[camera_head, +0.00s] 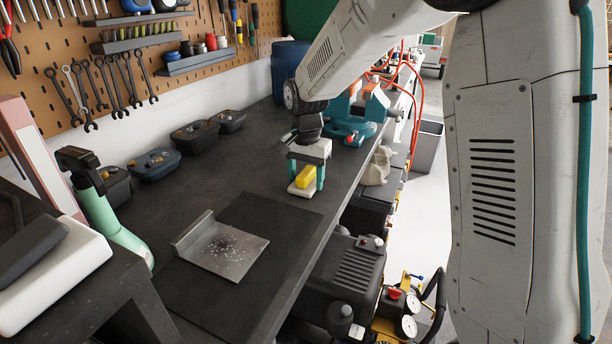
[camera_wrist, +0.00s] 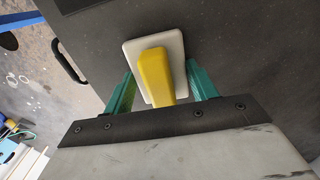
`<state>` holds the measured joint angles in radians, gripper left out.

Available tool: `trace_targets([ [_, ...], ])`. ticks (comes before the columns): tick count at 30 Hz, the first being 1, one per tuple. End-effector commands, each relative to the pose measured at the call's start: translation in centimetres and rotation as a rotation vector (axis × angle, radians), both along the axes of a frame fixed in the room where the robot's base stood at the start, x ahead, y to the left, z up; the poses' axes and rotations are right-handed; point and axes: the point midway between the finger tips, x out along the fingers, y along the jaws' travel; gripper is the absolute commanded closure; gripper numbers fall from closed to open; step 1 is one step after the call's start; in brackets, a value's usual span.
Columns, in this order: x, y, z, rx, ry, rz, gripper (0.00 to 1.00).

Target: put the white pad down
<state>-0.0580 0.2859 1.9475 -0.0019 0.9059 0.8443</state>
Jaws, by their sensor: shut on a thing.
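The white pad (camera_head: 301,191) has a yellow block-like handle (camera_head: 305,177) on top. My gripper (camera_head: 306,182) points down over the dark bench top and is shut on the pad, with a teal finger on either side. In the wrist view the white pad (camera_wrist: 133,52) shows around the yellow handle (camera_wrist: 155,75), between the two teal fingers of my gripper (camera_wrist: 159,68). The pad is low over the bench near its right edge. I cannot tell whether it touches the surface.
A metal plate with a raised edge and pale specks (camera_head: 232,252) lies on a dark mat (camera_head: 282,226) nearer the camera. A teal vise (camera_head: 350,122) stands beyond my gripper. Several dark bins (camera_head: 155,164) line the wall. Bare bench top lies left of the pad.

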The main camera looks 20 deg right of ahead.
Motion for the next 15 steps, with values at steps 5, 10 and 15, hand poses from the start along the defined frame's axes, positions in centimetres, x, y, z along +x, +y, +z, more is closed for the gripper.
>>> trace_targets([
  [5, -0.01, 0.0, -0.09, 0.0, 0.0, 0.0, 0.21],
  [10, -0.01, 0.0, -0.08, 0.0, 0.0, 0.0, 0.21],
  [15, 0.0, 0.0, 0.74, 0.0, 0.0, 0.0, 0.21],
])
